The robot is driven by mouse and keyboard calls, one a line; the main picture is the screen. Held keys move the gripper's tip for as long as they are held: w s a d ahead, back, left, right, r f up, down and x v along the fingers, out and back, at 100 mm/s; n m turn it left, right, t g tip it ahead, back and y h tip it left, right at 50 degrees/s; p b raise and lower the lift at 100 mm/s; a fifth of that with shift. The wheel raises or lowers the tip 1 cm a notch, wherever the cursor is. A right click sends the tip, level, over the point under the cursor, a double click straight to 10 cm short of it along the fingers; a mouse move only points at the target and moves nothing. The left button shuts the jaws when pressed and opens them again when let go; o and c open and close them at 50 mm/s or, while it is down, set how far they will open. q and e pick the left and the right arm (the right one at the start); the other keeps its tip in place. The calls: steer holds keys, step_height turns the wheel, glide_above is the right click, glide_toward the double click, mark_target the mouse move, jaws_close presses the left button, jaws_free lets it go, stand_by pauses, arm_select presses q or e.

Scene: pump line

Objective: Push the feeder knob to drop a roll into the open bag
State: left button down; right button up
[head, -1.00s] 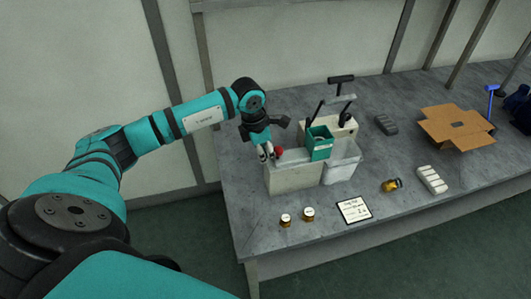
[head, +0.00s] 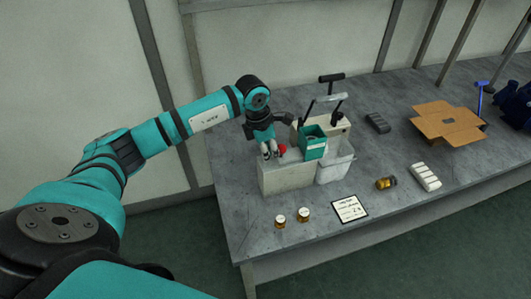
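The feeder (head: 288,177) is a pale box on the table with a red knob (head: 282,149) on its top. My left gripper (head: 272,154) points down just left of the red knob, close to it or touching it; I cannot tell which. Its fingertips are small here, and whether they are open or shut is unclear. A green box-shaped holder (head: 313,143) stands right of the knob. A whitish translucent bag (head: 336,166) hangs at the feeder's right side, seemingly open at the top. No roll shows clearly. My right gripper is out of view.
Two small jars (head: 304,214) and a printed card (head: 349,208) are in front of the feeder. A yellow-and-black roll-like item (head: 386,183), a white pack (head: 425,177), a dark grey pack (head: 377,122) and an open cardboard box (head: 448,123) are to the right.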

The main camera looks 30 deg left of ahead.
arm_select(q)
steer(key=shift+w+d+b, duration=0.35)
steer(key=shift+w+d, duration=0.4)
steer(key=shift+w, duration=0.1)
steer(key=shift+s+a, duration=0.1)
steer(key=shift+s, duration=0.05)
steer(key=shift+s+a, duration=1.5)
steer(key=shift+s, duration=0.2)
steer(key=shift+s+a, duration=1.7)
steer(key=shift+s, duration=0.3)
step_height(320, 180, up, 8)
steer(key=p, duration=0.4)
